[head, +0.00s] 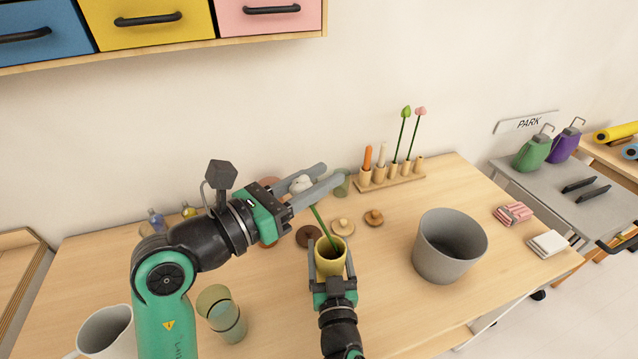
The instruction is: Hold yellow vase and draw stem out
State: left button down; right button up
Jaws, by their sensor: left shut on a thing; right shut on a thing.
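The yellow vase (330,262) stands on the wooden table in the middle of the head view. My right gripper (328,248) is shut on it, with one finger on each side. A green stem (323,228) with a white flower head (301,184) leans up and to the left out of the vase. Its lower end is hidden inside the vase. My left gripper (318,185) is shut on the stem's upper part, with the white head between its long grey fingers.
A wooden rack (392,180) with several holders, two candle-like sticks and two stemmed flowers stands at the back. A grey bucket (449,247) is on the right. Small wooden lids (343,227) lie behind the vase. Green cups (224,316) and a white mug (104,333) stand at front left.

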pick_arm(q)
notch_tip(320, 180, up, 7)
dwell(0.8)
pick_arm(e)
jog(key=o, duration=1.2)
jog(key=shift+c, duration=0.2)
jog(key=shift+s, duration=0.15)
